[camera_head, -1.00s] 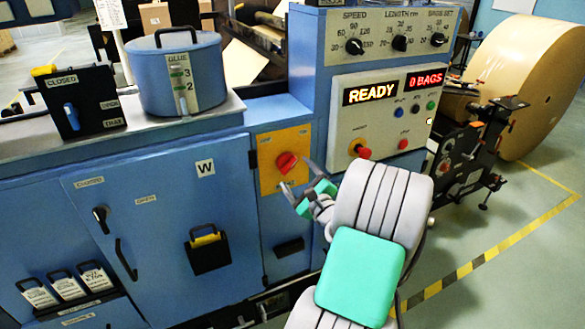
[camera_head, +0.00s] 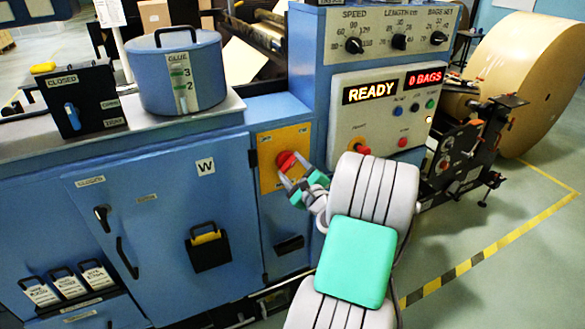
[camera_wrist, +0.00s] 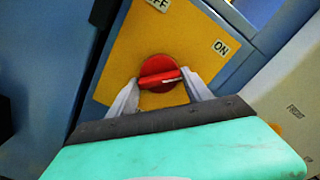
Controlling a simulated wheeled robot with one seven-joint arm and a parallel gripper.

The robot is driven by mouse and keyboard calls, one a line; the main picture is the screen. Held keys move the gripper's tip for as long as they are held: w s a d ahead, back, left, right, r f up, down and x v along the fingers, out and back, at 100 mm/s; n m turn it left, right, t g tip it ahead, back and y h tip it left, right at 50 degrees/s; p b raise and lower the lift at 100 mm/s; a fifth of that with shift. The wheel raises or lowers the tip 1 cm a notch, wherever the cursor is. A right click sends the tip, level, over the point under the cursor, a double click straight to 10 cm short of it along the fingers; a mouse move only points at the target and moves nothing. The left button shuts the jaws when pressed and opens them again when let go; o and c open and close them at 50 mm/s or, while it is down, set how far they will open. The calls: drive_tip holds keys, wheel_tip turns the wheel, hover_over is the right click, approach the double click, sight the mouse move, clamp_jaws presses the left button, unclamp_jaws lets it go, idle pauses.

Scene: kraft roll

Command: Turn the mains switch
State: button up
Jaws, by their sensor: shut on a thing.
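The mains switch (camera_head: 286,160) is a red rotary knob on a yellow plate (camera_head: 268,178) on the blue machine front. In the wrist view the red knob (camera_wrist: 159,73) has a raised grip bar lying nearly level, with a pale mark at its right end. The plate bears an OFF label at the top, partly cut off, and an ON label (camera_wrist: 220,47) at upper right. My gripper (camera_wrist: 162,88) reaches the knob from below, one grey finger on each side of the bar. It is shut on the knob. The fingers cover part of the knob in the head view.
A display panel (camera_head: 385,110) reading READY and 0 BAGS stands to the right, with several buttons and a red knob (camera_head: 359,147). A glue pot (camera_head: 180,90) stands on the counter at left. A cabinet door marked W (camera_head: 160,215) lies left of the plate.

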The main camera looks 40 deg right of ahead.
drive_tip(key=c, duration=0.4)
drive_tip(key=shift+n+b, duration=0.4)
drive_tip(key=shift+b, duration=0.05)
drive_tip(key=n+b, duration=1.7)
drive_tip(key=b, duration=0.2)
idle(0.3)
